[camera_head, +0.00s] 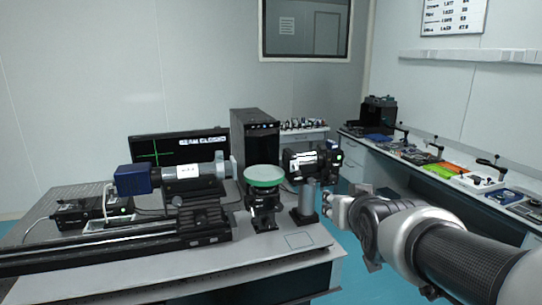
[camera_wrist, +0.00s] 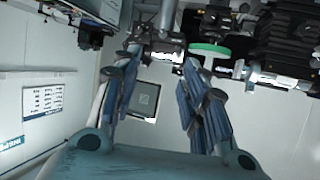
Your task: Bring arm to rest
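My arm (camera_head: 440,245) reaches in from the lower right of the head view, bent toward the front right corner of the optical table (camera_head: 285,243). My gripper (camera_head: 335,207) is at its far end, next to a grey cylindrical post (camera_head: 309,200). I cannot tell from the head view whether they touch. In the wrist view my gripper (camera_wrist: 160,62) has its two fingers well apart, with nothing between them. The room appears upside down there.
A mount with a green-rimmed round plate (camera_head: 264,176), a long optical instrument (camera_head: 180,180) and a black computer tower (camera_head: 254,140) stand on the table. The plate's green rim shows in the wrist view (camera_wrist: 209,49). A side bench (camera_head: 440,180) with tools runs along the right wall.

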